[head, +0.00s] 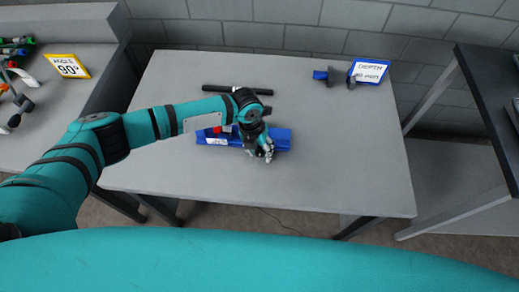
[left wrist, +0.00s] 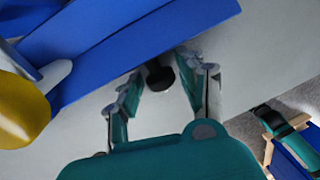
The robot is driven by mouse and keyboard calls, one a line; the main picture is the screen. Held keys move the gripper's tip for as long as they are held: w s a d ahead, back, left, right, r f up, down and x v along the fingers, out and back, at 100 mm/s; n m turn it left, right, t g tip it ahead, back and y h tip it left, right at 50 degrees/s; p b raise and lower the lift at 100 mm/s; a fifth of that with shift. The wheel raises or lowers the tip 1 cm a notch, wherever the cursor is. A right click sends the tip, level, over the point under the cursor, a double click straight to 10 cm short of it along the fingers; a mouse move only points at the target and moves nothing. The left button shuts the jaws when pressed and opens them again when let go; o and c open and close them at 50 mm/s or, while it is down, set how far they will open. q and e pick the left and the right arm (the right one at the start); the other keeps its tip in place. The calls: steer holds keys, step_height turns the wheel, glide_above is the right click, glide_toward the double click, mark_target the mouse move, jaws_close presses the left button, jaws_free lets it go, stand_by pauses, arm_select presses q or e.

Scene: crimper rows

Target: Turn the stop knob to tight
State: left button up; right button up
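A blue fixture (head: 279,138), likely the crimper, lies on the grey table, partly hidden under my left arm and hand. It shows as a broad blue body (left wrist: 140,40) in the left wrist view. A small black knob (left wrist: 160,78), seemingly the stop knob, sticks out from below the blue body's edge. My left gripper (head: 266,153) is at the front right part of the fixture. In the left wrist view its two fingers (left wrist: 163,84) are apart, one on each side of the knob, with gaps visible. The knob's marking is not visible. My right gripper is not in view.
A black bar (head: 237,90) lies behind the fixture. A blue-framed DEPTH sign (head: 369,72) and a small blue and black part (head: 322,75) are at the back right. A yellow ANGLE 90° sign (head: 69,66) is on the left counter. The table's front and right are clear.

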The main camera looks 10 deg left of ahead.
arm_select(q)
jaws_close()
steer(key=shift+d+y, duration=0.2)
steer(key=shift+y, duration=1.3)
steer(key=shift+o, duration=1.9)
jaws_free()
step_height(320, 180, up, 12)
steer(key=d, duration=0.1)
steer(key=shift+w, duration=0.15)
